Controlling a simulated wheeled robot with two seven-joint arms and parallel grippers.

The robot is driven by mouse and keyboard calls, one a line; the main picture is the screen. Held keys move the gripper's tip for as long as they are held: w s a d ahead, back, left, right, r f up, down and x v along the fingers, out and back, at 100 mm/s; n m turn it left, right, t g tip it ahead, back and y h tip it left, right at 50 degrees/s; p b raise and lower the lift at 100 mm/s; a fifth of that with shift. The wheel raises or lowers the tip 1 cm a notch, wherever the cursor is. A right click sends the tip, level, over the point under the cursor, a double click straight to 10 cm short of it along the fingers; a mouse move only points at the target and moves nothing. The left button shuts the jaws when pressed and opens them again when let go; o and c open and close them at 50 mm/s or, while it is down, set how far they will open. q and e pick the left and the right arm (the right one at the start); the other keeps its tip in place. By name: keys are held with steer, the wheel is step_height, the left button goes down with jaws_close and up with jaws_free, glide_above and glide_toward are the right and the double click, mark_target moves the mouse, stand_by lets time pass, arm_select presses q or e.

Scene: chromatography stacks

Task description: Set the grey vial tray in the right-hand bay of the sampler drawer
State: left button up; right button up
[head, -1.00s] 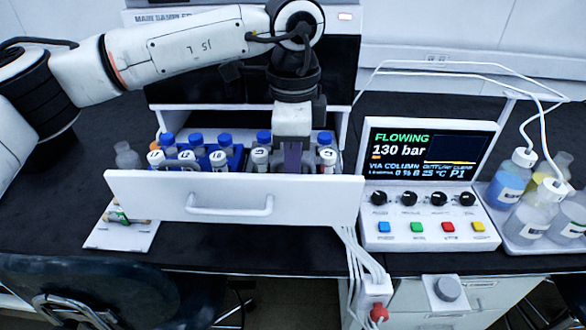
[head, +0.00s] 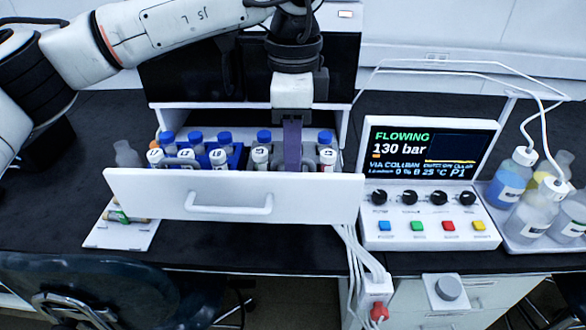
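The sampler drawer (head: 160,192) is pulled out. Its left-hand bay holds a blue vial rack (head: 236,155) with blue-capped and numbered vials. Vials stand on both sides of my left gripper in the right-hand bay, a blue-capped one (head: 264,137) to its left and another (head: 326,138) to its right. The grey tray under them is hidden by the drawer front, so its seating cannot be seen. My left gripper (head: 292,160) points straight down between these vials, its lower end behind the drawer front. Its finger gap does not show. My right gripper is out of view.
A control box with a screen (head: 430,150) stands right of the drawer, with bottles (head: 512,178) in a tray beyond it. A white card (head: 122,234) with a small vial lies at front left. A chair (head: 90,285) stands in front of the bench.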

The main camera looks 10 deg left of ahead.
arm_select(q)
step_height(320, 180, up, 8)
steer(key=shift+r, duration=0.25)
stand_by(1.2)
